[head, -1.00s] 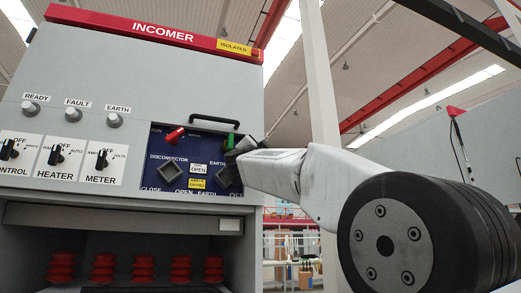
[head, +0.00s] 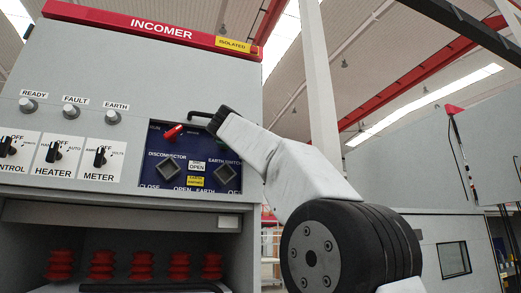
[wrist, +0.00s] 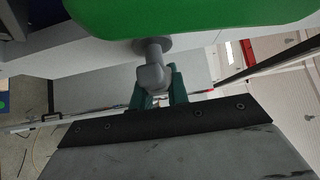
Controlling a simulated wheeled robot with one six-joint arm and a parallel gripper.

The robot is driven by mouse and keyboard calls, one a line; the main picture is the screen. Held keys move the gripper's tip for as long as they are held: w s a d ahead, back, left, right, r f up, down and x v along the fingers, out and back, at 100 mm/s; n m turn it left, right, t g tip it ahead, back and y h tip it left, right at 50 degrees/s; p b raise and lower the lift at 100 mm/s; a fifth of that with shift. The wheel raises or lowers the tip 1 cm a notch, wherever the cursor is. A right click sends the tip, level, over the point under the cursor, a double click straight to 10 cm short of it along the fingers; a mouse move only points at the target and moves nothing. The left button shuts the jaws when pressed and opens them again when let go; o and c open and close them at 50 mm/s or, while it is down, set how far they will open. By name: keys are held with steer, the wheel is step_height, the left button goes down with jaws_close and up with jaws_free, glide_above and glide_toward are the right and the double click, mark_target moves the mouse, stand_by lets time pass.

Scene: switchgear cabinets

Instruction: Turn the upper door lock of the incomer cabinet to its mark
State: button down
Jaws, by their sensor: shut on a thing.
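The incomer cabinet (head: 150,60) fills the left of the head view. In the wrist view my teal fingers (wrist: 158,88) are shut on a grey knob (wrist: 150,78) on a short round stem, apparently the upper door lock. A large green part (wrist: 190,12) lies just beyond the knob's collar. My wrist hides the lock in the head view, and no mark for it can be made out.
A red lever (head: 174,132) and a partly covered green part (head: 221,146) are on the blue panel (head: 153,138). Two square sockets sit below: disconnector (head: 167,171) and earth switch (head: 222,171). Selector switches (head: 52,152) are at left. A pale post (head: 321,90) stands behind my arm.

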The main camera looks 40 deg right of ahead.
steer(key=shift+m, duration=0.3)
stand_by(0.4)
steer(key=c, duration=1.4)
jaws_free()
steer(key=shift+o, duration=0.2)
steer(key=v, duration=0.7)
steer(key=shift+s+a, duration=0.2)
steer(key=shift+a, duration=0.1)
steer(key=shift+r, duration=0.15)
